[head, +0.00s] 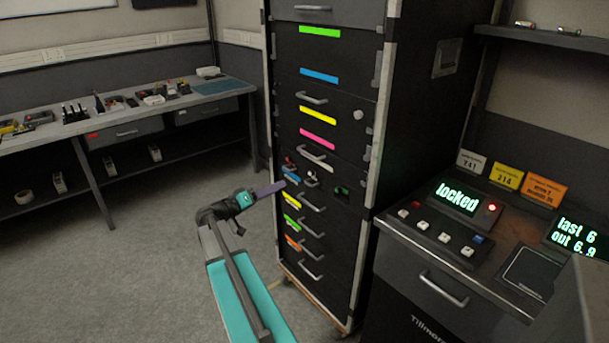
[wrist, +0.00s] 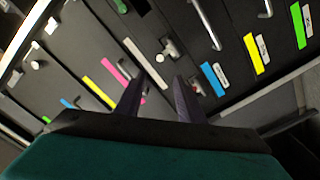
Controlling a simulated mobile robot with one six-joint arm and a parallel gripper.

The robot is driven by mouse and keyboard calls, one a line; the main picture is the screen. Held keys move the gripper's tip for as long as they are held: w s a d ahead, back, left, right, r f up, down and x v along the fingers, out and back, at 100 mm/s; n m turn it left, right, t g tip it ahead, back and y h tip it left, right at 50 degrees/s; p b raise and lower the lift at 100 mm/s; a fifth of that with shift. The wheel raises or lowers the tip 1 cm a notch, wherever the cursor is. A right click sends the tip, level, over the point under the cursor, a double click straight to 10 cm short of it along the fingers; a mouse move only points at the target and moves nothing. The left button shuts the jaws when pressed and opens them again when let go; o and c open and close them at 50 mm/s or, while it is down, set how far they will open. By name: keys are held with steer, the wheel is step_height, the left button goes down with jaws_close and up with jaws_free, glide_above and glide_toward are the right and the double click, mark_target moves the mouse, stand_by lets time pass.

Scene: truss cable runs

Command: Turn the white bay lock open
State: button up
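The white bay lock (head: 312,176) is the pale knob in the middle of a row of three small locks on the dark cabinet. In the wrist view a metallic knob that looks like this lock (wrist: 168,49) sits just beyond my fingertips, beside a white strip. My gripper (wrist: 160,80) is open, its two dark purple fingers apart with nothing clearly held between them. In the head view my gripper (head: 281,187) is at the cabinet's left front, left of the white lock. I cannot tell whether its fingertips touch the front.
The cabinet has drawers with coloured strips and protruding handles (head: 313,207) below the locks. A reddish lock (head: 289,165) and a green lock (head: 342,191) flank the white one. A console display (head: 458,198) at right reads "locked", with a red light. Floor at left is clear.

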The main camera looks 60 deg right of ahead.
mark_target(310, 173)
steer(key=shift+d, duration=0.1)
steer(key=p+x, duration=0.3)
steer(key=x, duration=1)
steer(key=shift+s+d+f, duration=0.15)
steer(key=shift+s+d, duration=0.05)
steer(key=shift+d, duration=0.05)
